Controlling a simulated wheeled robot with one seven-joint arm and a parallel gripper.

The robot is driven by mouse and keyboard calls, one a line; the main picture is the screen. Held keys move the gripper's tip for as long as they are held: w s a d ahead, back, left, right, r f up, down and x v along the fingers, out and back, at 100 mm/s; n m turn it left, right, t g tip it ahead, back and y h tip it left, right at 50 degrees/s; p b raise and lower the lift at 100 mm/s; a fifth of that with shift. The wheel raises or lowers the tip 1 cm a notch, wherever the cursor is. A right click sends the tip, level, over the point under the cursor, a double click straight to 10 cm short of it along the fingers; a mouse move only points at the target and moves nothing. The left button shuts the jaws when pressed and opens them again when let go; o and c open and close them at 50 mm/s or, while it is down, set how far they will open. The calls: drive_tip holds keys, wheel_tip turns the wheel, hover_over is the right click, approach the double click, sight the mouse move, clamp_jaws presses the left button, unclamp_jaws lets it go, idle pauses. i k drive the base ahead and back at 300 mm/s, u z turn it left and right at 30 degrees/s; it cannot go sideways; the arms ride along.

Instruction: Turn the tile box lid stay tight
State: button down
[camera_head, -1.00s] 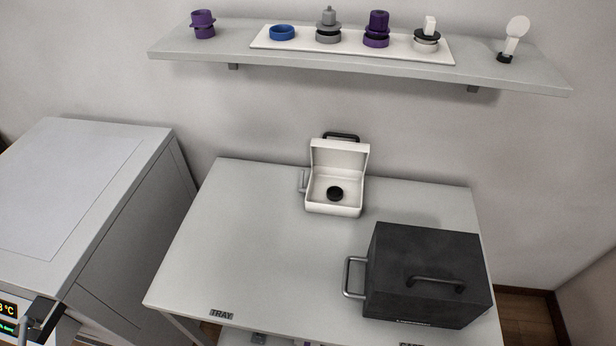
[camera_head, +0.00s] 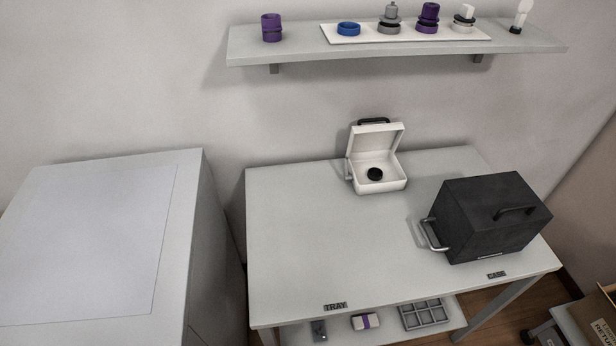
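A small white box (camera_head: 379,186) stands at the back of the white table, its lid (camera_head: 377,138) raised and leaning back. A black handle tops the lid. A round black piece (camera_head: 375,174) lies inside on the box floor. A thin bracket-like part (camera_head: 349,169) shows at the box's left side; it may be the lid stay, but it is too small to tell how tight it is. My gripper is not in the head view.
A dark case (camera_head: 492,218) with handles stands on the table's right. The table (camera_head: 310,240) is clear at left and front. A shelf (camera_head: 400,50) with several fittings hangs above. A large cabinet (camera_head: 95,240) stands at left; an undershelf (camera_head: 380,334) holds small items.

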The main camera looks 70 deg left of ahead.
sight(348, 177)
drive_tip(key=k, duration=0.35)
drive_tip(key=u, duration=2.25)
drive_tip(key=i, duration=0.5)
drive_tip(key=z, duration=0.05)
drive_tip(key=k, duration=1)
drive_tip(key=z, duration=0.8)
drive_tip(key=i, duration=0.75)
drive_tip(key=u, duration=1.25)
drive_tip(key=i, duration=0.4)
drive_tip(key=u, duration=0.05)
